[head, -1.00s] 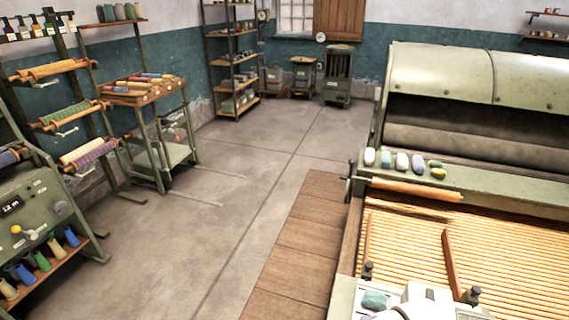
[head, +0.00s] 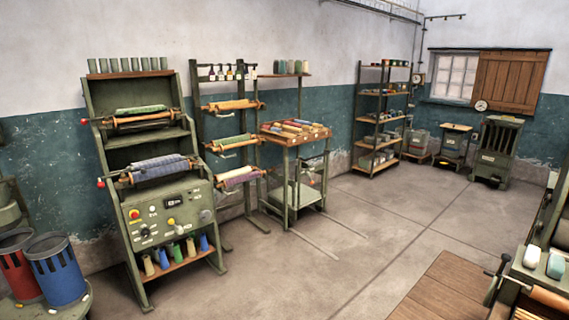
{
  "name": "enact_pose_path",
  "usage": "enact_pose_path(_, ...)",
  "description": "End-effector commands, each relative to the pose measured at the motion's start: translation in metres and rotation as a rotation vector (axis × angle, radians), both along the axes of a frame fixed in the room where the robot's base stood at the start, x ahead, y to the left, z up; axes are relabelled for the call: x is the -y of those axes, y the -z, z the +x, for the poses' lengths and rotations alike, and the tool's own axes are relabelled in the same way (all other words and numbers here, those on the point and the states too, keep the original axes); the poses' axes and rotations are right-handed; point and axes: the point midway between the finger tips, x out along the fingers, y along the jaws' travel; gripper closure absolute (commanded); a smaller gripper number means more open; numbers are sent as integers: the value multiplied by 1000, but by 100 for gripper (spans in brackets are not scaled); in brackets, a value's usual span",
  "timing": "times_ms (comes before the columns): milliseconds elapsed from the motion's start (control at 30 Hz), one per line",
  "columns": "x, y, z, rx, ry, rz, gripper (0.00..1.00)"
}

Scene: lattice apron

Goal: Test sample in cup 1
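Several grey-green cylinders (head: 128,66) stand in a row on the machine's top. Rolls of green cloth (head: 140,110) and blue-grey cloth (head: 158,167) lie on its rollers. I cannot identify a sample. My gripper is not in view.
Red (head: 20,268) and blue (head: 55,268) slotted bins stand at lower left. A roller rack (head: 228,140), a wooden-topped cart (head: 297,140) and a shelf unit (head: 382,120) line the wall. The concrete floor (head: 330,250) is open. A wooden platform (head: 440,290) is at lower right.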

Motion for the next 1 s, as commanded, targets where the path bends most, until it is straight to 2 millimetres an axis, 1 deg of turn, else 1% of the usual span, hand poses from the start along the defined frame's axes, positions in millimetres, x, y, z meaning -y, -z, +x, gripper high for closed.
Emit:
enact_pose_path(33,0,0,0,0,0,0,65)
enact_pose_path(67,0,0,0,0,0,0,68)
enact_pose_path(400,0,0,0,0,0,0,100)
enact_pose_path(1000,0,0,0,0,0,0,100)
